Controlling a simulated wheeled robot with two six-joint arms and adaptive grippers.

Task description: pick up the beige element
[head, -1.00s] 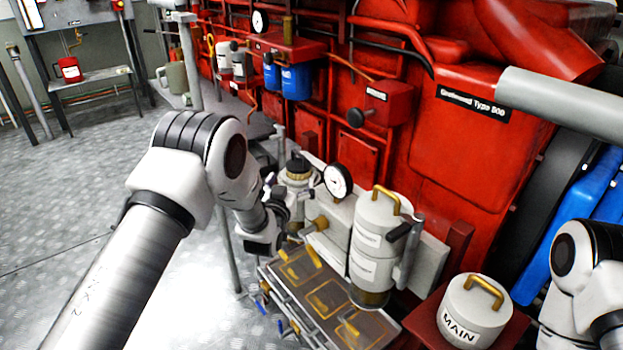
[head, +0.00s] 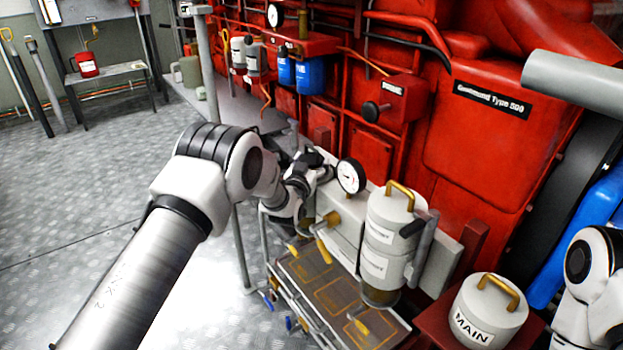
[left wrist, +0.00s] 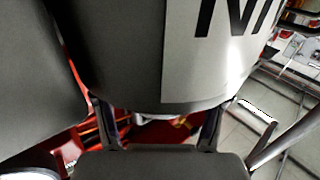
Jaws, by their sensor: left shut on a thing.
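My left gripper (head: 312,170) is at the far left end of the bench, beside the pressure gauge. In the left wrist view the beige element (left wrist: 125,50), a large grey-beige cylinder with a white label and partly visible black letters, fills the upper middle. Its lower rim is between the two fingers of my left gripper (left wrist: 158,130), which is shut on it. In the head view my gripper and forearm hide most of the element. My right gripper is out of view; only part of the right arm shows at the right edge.
A pressure gauge (head: 351,176) and a pale canister stack (head: 388,235) with a brass handle stand close on the right. A pot marked MAIN (head: 487,312) is further right. The red engine (head: 470,150) is behind. Open floor (head: 110,190) lies to the left.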

